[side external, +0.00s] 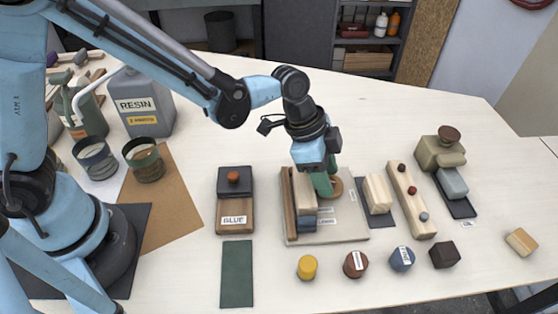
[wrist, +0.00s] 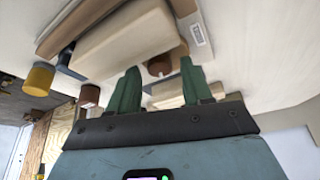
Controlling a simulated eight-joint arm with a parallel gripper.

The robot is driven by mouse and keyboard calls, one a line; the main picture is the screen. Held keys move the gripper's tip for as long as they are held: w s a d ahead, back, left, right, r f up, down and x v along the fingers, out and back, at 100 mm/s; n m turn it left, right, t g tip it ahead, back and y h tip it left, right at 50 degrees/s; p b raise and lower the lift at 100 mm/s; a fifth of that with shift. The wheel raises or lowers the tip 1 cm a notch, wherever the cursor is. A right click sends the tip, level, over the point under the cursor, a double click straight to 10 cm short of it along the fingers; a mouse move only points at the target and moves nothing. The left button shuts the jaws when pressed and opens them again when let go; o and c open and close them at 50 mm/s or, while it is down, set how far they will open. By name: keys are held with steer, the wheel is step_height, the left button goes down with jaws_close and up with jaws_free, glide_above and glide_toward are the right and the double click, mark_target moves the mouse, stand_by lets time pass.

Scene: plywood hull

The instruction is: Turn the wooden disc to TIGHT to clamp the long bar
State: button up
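The wooden disc (side external: 336,187) is a small round brown piece on a pale board (side external: 350,232), partly hidden behind my gripper (side external: 323,184). In the wrist view a brown round piece, apparently the disc (wrist: 158,68), shows between the green fingers of my gripper (wrist: 160,72). The fingers stand apart; I cannot tell whether they touch it. A long pale block (side external: 303,192), which may be the long bar, lies along the board beside a dark brown strip (side external: 289,205). A blue-grey piece (side external: 303,223) is at its near end. Small labels on the board are too small to read.
A GLUE box (side external: 235,200) stands left of the board. A pale block on a dark pad (side external: 377,193) and a pegged wooden strip (side external: 410,200) stand right. A yellow cylinder (side external: 307,267) and several small pieces line the front. Table behind the board is clear.

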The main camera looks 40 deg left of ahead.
jaws_close()
steer(key=shift+n, duration=0.3)
steer(key=n, duration=0.2)
steer(key=n+t+y, duration=0.1)
steer(key=n, duration=0.2)
steer(key=shift+s+d+n+t+y, duration=0.2)
steer(key=shift+d+n+t+y, duration=0.1)
steer(key=shift+t, duration=0.1)
steer(key=n+y, duration=0.1)
steer(key=n, duration=0.2)
steer(key=n+y, duration=0.1)
steer(key=n, duration=0.2)
steer(key=shift+d+t, duration=0.15)
steer(key=shift+t, duration=0.25)
steer(key=shift+o, duration=1)
jaws_free()
